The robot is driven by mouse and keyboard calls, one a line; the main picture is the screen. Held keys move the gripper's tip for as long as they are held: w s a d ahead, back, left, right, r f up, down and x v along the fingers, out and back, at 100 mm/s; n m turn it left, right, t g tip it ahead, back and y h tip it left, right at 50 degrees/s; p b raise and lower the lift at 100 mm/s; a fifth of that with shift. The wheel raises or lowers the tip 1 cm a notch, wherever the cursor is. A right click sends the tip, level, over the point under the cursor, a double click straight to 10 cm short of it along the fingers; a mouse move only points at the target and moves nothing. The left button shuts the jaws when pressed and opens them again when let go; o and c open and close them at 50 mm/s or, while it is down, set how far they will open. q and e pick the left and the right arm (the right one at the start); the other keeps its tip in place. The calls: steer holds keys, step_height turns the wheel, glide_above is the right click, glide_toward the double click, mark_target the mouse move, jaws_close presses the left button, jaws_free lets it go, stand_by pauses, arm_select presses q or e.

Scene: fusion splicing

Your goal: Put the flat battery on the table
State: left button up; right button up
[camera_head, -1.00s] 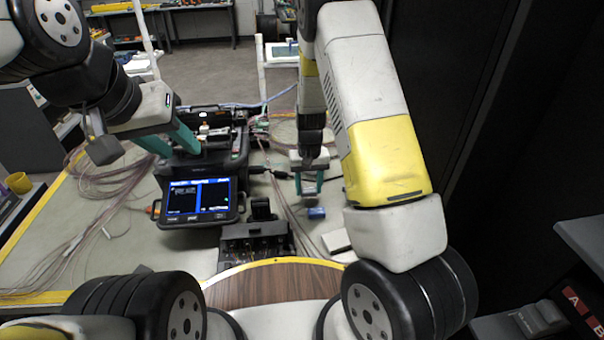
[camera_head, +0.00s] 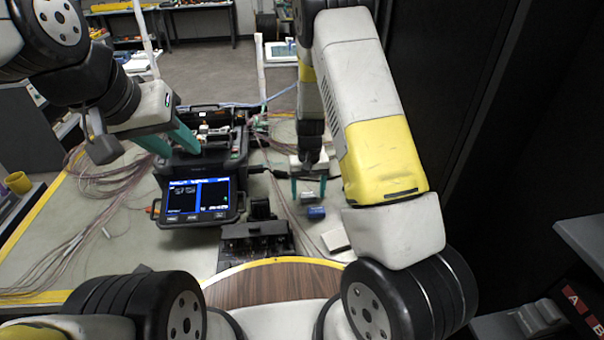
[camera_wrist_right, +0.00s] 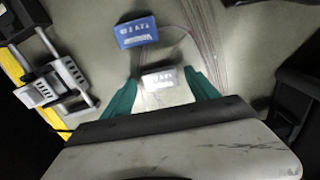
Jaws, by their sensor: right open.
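A small silver-white block, which may be the flat battery (camera_head: 307,197), lies low between the fingers of my right gripper (camera_head: 308,190). It also shows in the right wrist view (camera_wrist_right: 160,79), with a gap to the teal finger on each side. It appears to rest on the table (camera_head: 115,245). A blue block with white lettering (camera_head: 316,213) lies just beside it and shows in the right wrist view (camera_wrist_right: 136,32). My right gripper is open. My left gripper (camera_head: 178,149) has its teal fingers apart over the splicer's left side.
The black fusion splicer (camera_head: 230,160) with its lit screen (camera_head: 198,200) stands left of the right gripper. A black fixture (camera_head: 255,240) sits at the table's front. A white block (camera_head: 335,240) lies near the right arm. Loose fibres (camera_head: 75,245) cover the left side.

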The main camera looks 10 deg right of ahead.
step_height(320, 180, up, 12)
steer(key=f, duration=0.1)
step_height(320, 180, up, 9)
steer(key=t+y, duration=0.1)
glide_above(308, 194)
steer(key=s, duration=0.3)
steer(key=s+d+r+t, duration=0.1)
steer(key=s+r+t, duration=0.1)
steer(key=s+r, duration=0.5)
steer(key=s+d+r+t+y, duration=0.1)
steer(key=s+r+t, duration=0.2)
steer(key=s+r, duration=0.5)
steer(key=s, duration=0.6)
steer(key=shift+d+r+n, duration=0.3)
steer(key=shift+d, duration=0.1)
